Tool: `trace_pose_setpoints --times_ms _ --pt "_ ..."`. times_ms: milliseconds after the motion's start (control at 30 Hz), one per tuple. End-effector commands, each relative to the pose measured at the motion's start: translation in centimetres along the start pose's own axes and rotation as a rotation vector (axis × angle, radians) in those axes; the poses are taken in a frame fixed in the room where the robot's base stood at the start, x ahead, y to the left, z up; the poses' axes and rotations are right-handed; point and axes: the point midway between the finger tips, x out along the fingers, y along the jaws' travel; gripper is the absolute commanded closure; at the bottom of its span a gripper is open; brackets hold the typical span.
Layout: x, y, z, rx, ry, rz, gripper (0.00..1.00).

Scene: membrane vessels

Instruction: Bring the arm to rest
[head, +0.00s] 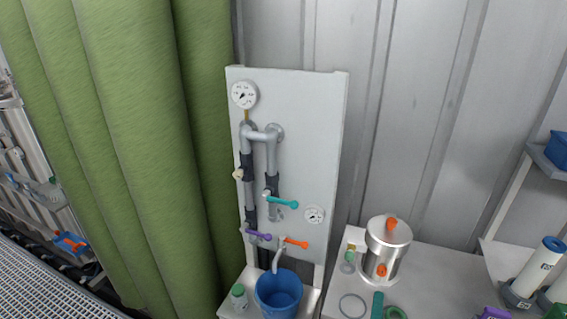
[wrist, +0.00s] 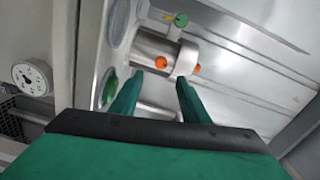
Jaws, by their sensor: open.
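My gripper (wrist: 158,82) shows in the wrist view with two green fingers spread apart. It is open, with nothing between the fingertips. Beyond the fingertips is a steel vessel (wrist: 155,47) with orange knobs; I cannot tell whether the fingers touch it. In the head view the steel vessel (head: 381,262) stands upright on a white bench, with an orange knob on its lid and another low on its front.
A white panel (head: 308,120) carries grey pipes, two gauges and teal, purple and orange valve handles. A blue bucket (head: 279,291) and a green-capped bottle (head: 239,297) stand below it. White cylinders (head: 538,268) stand at right. A green curtain (head: 120,120) hangs at left.

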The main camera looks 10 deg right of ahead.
Motion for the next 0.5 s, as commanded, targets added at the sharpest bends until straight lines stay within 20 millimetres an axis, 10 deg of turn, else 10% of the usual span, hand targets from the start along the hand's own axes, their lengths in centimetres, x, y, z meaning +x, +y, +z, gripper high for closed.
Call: trace_pose_setpoints --times_ms 500 --pt "-14.1 6.2 9.8 -0.517 -0.213 0.0 0.58"
